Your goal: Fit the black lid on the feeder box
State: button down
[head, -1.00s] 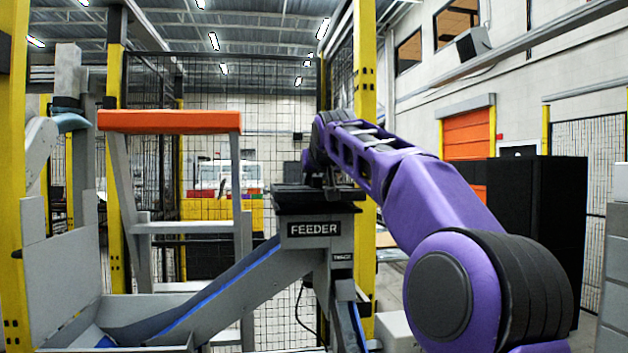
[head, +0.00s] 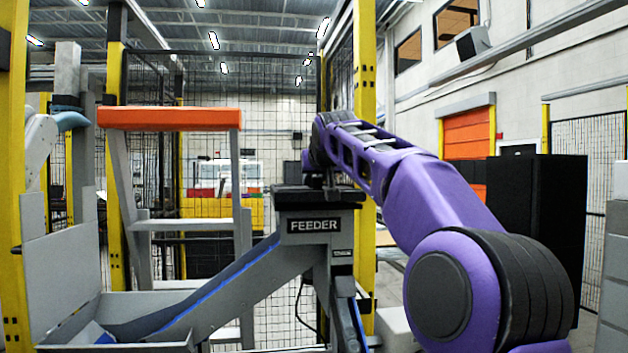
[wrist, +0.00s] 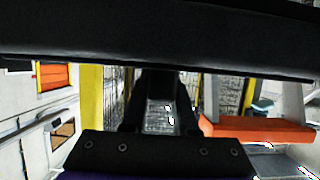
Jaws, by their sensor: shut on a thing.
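The grey feeder box (head: 315,240), marked FEEDER, stands near the middle of the head view above a sloping chute. The black lid (head: 318,195) is at its top, roughly level and lined up over it. Whether it is fully seated or leaves a thin gap I cannot tell. My gripper (head: 325,182) comes down on the lid from above and is shut on it; its fingertips are small and dark there. In the wrist view the lid is the wide black band (wrist: 160,35) across the top, hiding the box.
A grey chute (head: 230,285) slopes down left from the box. A step stand with an orange top (head: 170,118) is left of it. Yellow posts (head: 364,90) and mesh fencing stand close behind. A black cabinet (head: 535,245) is at the right.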

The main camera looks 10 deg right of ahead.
jog(key=shift+f+b, duration=0.35)
jog(key=c, duration=0.7)
grip_release()
jog(key=shift+s, duration=0.1)
jog(key=shift+o, duration=0.5)
jog(key=shift+f, duration=0.1)
jog(key=b+v, duration=0.2)
jog(key=v, duration=1.5)
jog(key=shift+s+r, duration=0.15)
jog(key=shift+r, duration=0.1)
jog(key=shift+a, duration=0.1)
